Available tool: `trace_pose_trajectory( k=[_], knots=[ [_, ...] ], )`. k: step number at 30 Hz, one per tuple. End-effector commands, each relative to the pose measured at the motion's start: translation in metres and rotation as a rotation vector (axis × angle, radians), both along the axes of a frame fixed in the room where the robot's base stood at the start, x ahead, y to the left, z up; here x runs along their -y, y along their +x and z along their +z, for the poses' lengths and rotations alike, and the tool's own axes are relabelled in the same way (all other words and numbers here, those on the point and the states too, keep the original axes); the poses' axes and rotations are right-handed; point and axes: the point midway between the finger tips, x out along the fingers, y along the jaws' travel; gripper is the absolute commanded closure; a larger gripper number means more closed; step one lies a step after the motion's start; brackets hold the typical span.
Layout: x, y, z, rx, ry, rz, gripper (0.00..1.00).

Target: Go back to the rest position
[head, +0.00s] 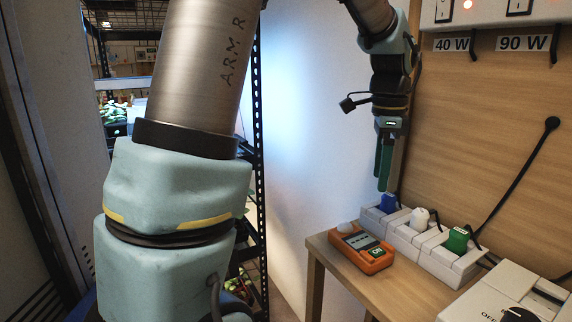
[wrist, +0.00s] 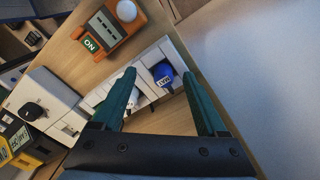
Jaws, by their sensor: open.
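My gripper (head: 384,183) hangs fingers down in the head view, above the far end of a white socket strip (head: 436,262). In the wrist view my gripper (wrist: 160,76) is open, its two green fingers apart with nothing held. A blue plug (head: 388,202) sits in the strip under my fingertips. In the wrist view the blue plug (wrist: 162,74) shows between the fingers, apparently beyond them. A white plug (head: 419,217) and a green plug (head: 457,239) sit along the strip. The left finger partly hides the white plug (wrist: 131,101) in the wrist view.
An orange meter (head: 361,249) marked ON lies on the wooden table (head: 331,267) beside the strip. A white box (head: 497,298) with a dial stands nearer. Switches labelled 40 W (head: 452,44) and 90 W (head: 522,43) and a black cable (head: 521,177) are on the wooden panel.

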Motion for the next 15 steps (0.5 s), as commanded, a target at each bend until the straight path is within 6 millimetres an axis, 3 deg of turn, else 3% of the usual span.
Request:
trace_pose_trajectory(
  k=[8, 11, 15],
  knots=[
    [-0.068, 0.011, -0.032, 0.017, -0.018, 0.374, 0.25],
    [-0.106, 0.011, -0.049, 0.028, -0.032, 0.590, 0.25],
    [-0.175, -0.003, -0.079, 0.045, -0.061, 0.996, 0.25]
  ],
)
